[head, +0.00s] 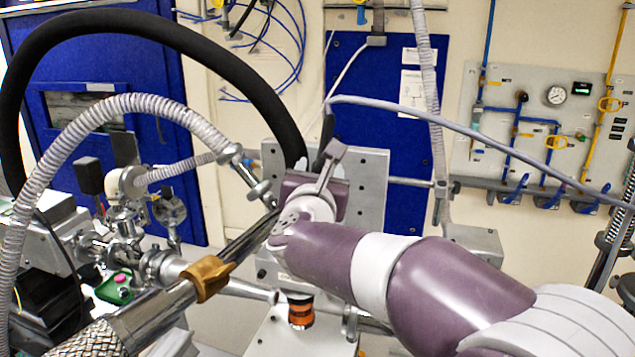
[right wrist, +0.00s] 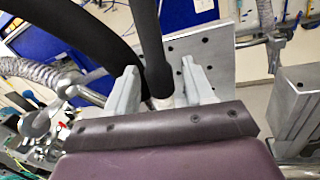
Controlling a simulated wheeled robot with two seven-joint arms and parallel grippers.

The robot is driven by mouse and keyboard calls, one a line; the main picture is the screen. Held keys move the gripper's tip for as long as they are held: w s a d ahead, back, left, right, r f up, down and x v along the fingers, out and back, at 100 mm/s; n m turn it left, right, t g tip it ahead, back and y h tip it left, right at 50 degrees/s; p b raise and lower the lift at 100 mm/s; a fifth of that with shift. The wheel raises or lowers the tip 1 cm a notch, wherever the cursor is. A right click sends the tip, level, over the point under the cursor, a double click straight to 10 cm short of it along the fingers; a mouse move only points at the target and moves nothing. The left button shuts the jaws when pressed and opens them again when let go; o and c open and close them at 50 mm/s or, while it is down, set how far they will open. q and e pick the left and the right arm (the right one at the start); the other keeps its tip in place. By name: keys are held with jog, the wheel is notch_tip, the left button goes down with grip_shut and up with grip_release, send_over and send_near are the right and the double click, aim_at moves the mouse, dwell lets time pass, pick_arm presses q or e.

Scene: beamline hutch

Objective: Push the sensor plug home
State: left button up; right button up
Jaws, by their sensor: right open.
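In the head view a black plug-like piece (head: 327,132) with a grey cable stands just behind my right gripper (head: 322,168); I take it to be the sensor plug. In the right wrist view a dark upright shaft (right wrist: 149,45) with a pale lower end (right wrist: 164,102) runs down between the two grey fingers of my right gripper (right wrist: 160,84). The fingers are apart, one on each side, with a visible gap at the right. The socket and the plug's lower end are hidden by the gripper body, so I cannot tell how deep it sits. My left gripper is not in view.
A grey drilled plate (head: 372,200) stands right behind the gripper. A thick black hose (head: 222,62) arches over from the left. Metal beam pipes with a brass-coloured clamp (head: 208,278) lie to the left. A gauge panel (head: 545,130) is on the back wall.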

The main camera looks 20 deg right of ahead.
jog(key=b+v, duration=0.5)
jog(key=v, duration=0.7)
